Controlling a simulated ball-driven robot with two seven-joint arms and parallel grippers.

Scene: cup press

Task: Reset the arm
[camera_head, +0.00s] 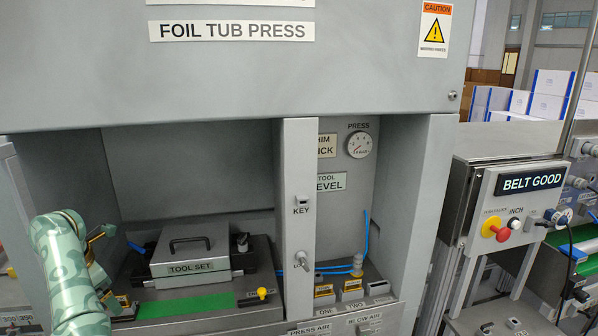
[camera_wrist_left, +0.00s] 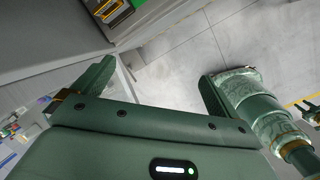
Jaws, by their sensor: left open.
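My left arm (camera_head: 62,262), green with a camouflage pattern, stands at the left in front of the press opening. My left gripper (camera_head: 106,266) is beside the left end of the tool set bay, partly hidden by the arm. In the left wrist view the gripper (camera_wrist_left: 154,88) has its two green fingers wide apart, with nothing between them. Grey floor shows beyond the fingers.
The foil tub press (camera_head: 230,85) fills the middle. Inside, a lidded tool set box (camera_head: 190,255) sits behind a green strip (camera_head: 187,305). A divider post (camera_head: 298,180) separates the gauge bay. A belt control box (camera_head: 515,210) stands right.

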